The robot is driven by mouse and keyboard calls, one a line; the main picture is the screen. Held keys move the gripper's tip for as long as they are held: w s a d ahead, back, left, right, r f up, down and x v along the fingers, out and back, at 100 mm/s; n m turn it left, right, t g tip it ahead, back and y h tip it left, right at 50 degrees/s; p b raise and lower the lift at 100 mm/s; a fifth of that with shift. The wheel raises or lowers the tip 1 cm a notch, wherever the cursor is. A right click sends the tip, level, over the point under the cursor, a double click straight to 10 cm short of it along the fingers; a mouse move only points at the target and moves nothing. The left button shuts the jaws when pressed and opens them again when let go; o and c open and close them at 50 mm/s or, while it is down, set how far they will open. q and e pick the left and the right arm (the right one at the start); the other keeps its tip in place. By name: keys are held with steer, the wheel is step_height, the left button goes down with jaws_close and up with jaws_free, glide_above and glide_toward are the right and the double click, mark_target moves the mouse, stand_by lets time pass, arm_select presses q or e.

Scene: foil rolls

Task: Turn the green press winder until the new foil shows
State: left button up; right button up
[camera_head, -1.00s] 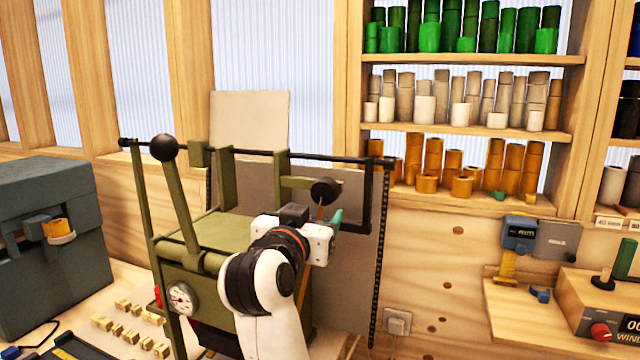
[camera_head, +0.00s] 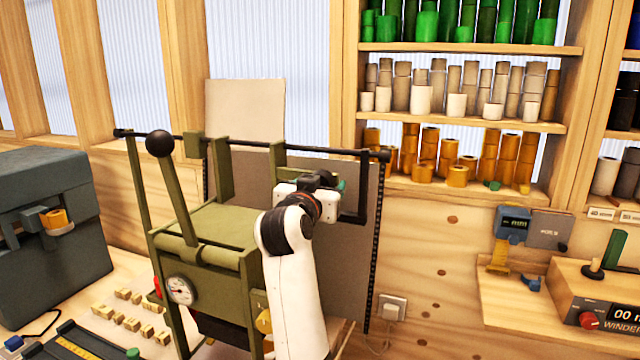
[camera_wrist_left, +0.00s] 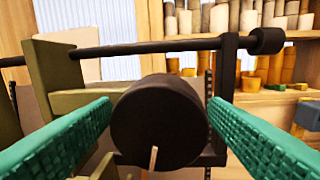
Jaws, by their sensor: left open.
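The olive-green press (camera_head: 215,225) stands at centre left, with a black-ball lever and a round gauge (camera_head: 180,290). A black rod (camera_head: 270,147) runs across its top, and a black arm (camera_head: 362,190) hangs from its right end. My left gripper (camera_head: 335,187) is at the upper right of the press. In the left wrist view, a round black knob (camera_wrist_left: 157,122) lies between the green fingers of the open gripper (camera_wrist_left: 160,108). I cannot tell whether either finger touches it. A pale pin shows on the knob's lower front. I cannot make out any foil. My right gripper is not in view.
A grey-green machine (camera_head: 45,225) stands left of the press. Small wooden blocks (camera_head: 130,310) lie on the bench between them. Shelves (camera_head: 470,125) of foil rolls stand behind, and a boxed unit with a red knob (camera_head: 590,318) sits at right.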

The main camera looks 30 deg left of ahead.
arm_select(q)
steer(key=shift+c, duration=0.6)
steer(key=c, duration=0.8)
steer(key=shift+c, duration=0.2)
steer(key=shift+r+m, duration=0.1)
steer(key=shift+m, duration=0.2)
steer(key=m+p, duration=0.2)
steer(key=m, duration=0.2)
steer(key=shift+m, duration=0.3)
steer(key=m+p, duration=0.3)
steer(key=m, duration=0.1)
steer(key=shift+a+r+m+t, duration=0.1)
steer(key=shift+r+m+t, duration=0.05)
steer(key=shift+m+t, duration=0.25)
steer(key=m+p, duration=0.3)
steer(key=m, duration=0.2)
steer(key=shift+m+h+p, duration=0.3)
steer(key=shift+m, duration=0.1)
steer(key=m+p, duration=0.2)
steer(key=m, duration=0.3)
steer(key=shift+t+h+p, duration=0.3)
steer(key=shift+h+p, duration=0.05)
steer(key=shift+h, duration=0.05)
